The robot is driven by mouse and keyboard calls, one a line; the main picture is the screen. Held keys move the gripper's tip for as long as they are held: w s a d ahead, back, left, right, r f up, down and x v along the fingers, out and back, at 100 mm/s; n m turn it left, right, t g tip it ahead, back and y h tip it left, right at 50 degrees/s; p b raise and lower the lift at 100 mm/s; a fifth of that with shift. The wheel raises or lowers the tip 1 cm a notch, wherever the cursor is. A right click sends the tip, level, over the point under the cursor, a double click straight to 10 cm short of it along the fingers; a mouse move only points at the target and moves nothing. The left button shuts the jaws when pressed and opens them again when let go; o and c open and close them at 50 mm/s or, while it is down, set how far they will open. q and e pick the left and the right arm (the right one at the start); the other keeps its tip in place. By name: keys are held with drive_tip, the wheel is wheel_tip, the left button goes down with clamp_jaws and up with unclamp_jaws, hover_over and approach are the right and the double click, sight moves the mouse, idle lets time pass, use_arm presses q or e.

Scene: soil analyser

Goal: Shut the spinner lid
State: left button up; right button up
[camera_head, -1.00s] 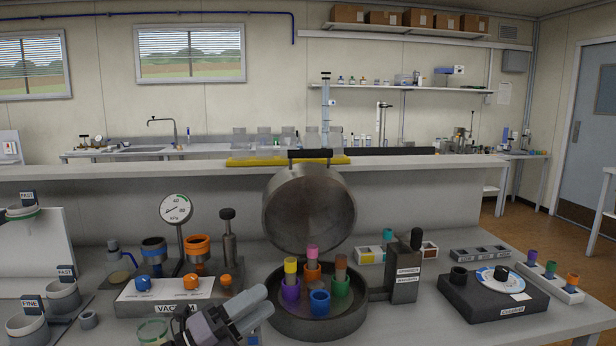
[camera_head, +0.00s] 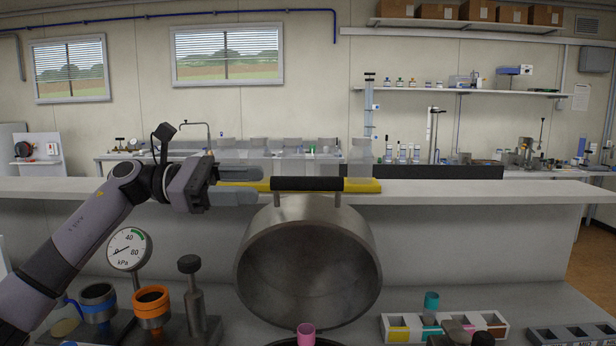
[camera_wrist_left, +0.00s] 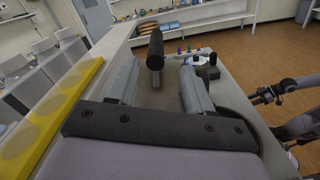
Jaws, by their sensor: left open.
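The spinner lid (camera_head: 308,262) stands raised and open, its hollow grey metal underside facing me in the head view. Its black bar handle (camera_head: 307,184) runs across the top edge on two short posts. The spinner bowl below is almost wholly cut off by the frame's bottom; a pink-topped tube (camera_head: 306,334) shows there. My left gripper (camera_head: 250,185) is open and empty, just left of the handle at about its height. In the left wrist view the handle (camera_wrist_left: 155,50) appears ahead, between the fingers' lines and beyond their tips. My right arm seems to show at that view's right edge; its jaws are unclear.
A yellow strip (camera_head: 362,186) lies on the ledge (camera_head: 470,193) behind the lid. Left of the lid stand a pressure gauge (camera_head: 128,250), an orange-rimmed cup (camera_head: 151,303) and a knobbed post (camera_head: 190,290). A rack of coloured compartments (camera_head: 400,330) is at right.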

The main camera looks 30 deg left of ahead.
sight(273, 182)
use_arm(q)
drive_tip(key=shift+w, duration=0.35)
drive_tip(key=shift+w+d+r, duration=0.1)
drive_tip(key=shift+w+d, duration=0.1)
drive_tip(key=p+x, duration=0.2)
drive_tip(key=x, duration=0.3)
drive_tip(key=shift+d+r, duration=0.1)
drive_tip(key=shift+d, duration=0.3)
drive_tip(key=shift+w+d, duration=0.25)
drive_tip(key=shift+d, duration=0.1)
clamp_jaws()
use_arm(e)
drive_tip(key=shift+w+r, duration=0.25)
drive_tip(key=shift+r, duration=0.85)
